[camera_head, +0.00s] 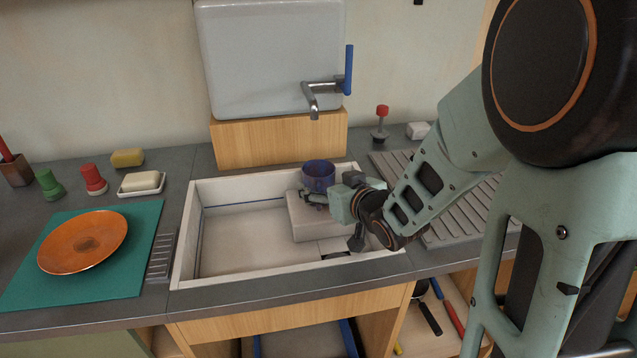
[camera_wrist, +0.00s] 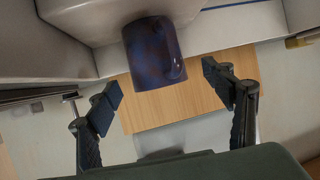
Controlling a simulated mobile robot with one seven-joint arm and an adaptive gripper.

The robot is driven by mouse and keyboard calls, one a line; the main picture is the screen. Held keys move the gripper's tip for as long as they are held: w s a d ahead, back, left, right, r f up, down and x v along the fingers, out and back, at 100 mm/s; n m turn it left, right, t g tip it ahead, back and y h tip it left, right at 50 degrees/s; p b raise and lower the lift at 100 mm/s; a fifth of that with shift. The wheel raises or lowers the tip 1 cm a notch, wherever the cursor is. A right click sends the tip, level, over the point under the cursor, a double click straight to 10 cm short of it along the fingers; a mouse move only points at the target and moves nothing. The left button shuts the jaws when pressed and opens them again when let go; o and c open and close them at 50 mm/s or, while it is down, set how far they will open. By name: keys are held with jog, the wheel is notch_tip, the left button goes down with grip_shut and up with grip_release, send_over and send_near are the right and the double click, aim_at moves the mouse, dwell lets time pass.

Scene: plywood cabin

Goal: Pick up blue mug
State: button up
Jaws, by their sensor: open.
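The dark blue mug (camera_head: 319,174) stands on a pale raised block (camera_head: 307,220) at the back right inside the white sink. In the wrist view the mug (camera_wrist: 153,55) lies ahead of my fingertips, with its handle on the right side. My gripper (camera_head: 316,197) is at the sink, close to the front of the mug; its fingers are partly hidden by the wrist in the head view. In the wrist view my gripper (camera_wrist: 170,92) is open and empty, with one finger on each side and the mug beyond them.
The sink walls (camera_head: 183,235) surround the block. A tap (camera_head: 315,95) hangs over the back right. A ribbed drainer (camera_head: 455,215) lies right; an orange plate (camera_head: 84,242) on a green mat (camera_head: 133,262) and a soap dish (camera_head: 142,192) stand left.

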aim_at(325, 181)
jog(key=x, duration=0.2)
jog(key=b+x, duration=0.1)
jog(key=x, duration=0.2)
jog(key=shift+w+d+f, duration=0.1)
jog(key=shift+w+d, duration=0.05)
jog(key=shift+w, duration=0.05)
jog(key=c, duration=1.6)
